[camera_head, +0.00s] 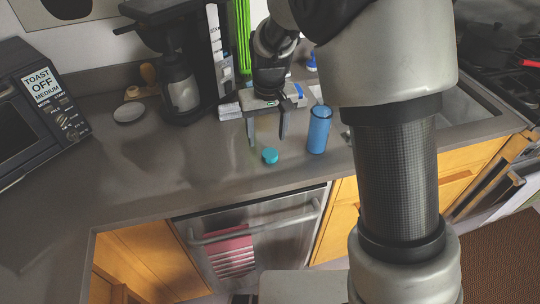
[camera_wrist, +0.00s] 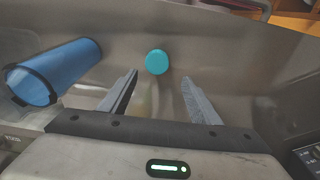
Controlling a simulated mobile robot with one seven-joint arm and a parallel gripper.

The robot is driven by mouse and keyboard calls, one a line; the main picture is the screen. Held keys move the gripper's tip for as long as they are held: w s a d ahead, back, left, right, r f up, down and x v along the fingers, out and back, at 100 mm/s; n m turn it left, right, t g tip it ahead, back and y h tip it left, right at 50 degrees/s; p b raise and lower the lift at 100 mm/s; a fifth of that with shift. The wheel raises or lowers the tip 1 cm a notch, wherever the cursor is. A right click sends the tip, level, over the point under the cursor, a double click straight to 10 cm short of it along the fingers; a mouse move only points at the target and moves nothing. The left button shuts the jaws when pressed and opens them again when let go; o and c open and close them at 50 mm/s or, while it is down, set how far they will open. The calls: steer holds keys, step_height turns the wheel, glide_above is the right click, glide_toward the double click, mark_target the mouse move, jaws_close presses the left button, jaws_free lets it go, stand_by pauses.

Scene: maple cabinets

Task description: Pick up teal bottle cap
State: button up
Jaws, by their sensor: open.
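The teal bottle cap (camera_head: 270,155) lies on the dark grey counter near its front edge, left of a blue cup-like bottle. In the wrist view the cap (camera_wrist: 157,62) shows beyond the fingertips, roughly midway between them. My gripper (camera_head: 268,138) points down over the counter, just behind the cap in the head view. Its two fingers are spread apart with nothing between them; they also show in the wrist view (camera_wrist: 160,76). I cannot tell the exact height of the fingertips above the counter.
The blue bottle (camera_head: 319,130) stands upright close to the right of my gripper; it is at the left in the wrist view (camera_wrist: 52,72). A coffee maker (camera_head: 180,80) stands behind left, a toaster oven (camera_head: 40,110) far left. The counter (camera_head: 150,185) left of the cap is clear.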

mark_target(270, 153)
steer(key=f, duration=0.3)
steer(key=d+f, duration=0.1)
steer(key=shift+s+f, duration=0.2)
steer(key=shift+f, duration=0.2)
steer(key=shift+w+a+f, duration=0.1)
steer(key=shift+w+f, duration=0.05)
steer(key=shift+f, duration=0.3)
steer(key=c, duration=1.1)
steer(key=shift+r, duration=0.1)
step_height(270, 153, up, 10)
steer(key=shift+f, duration=0.1)
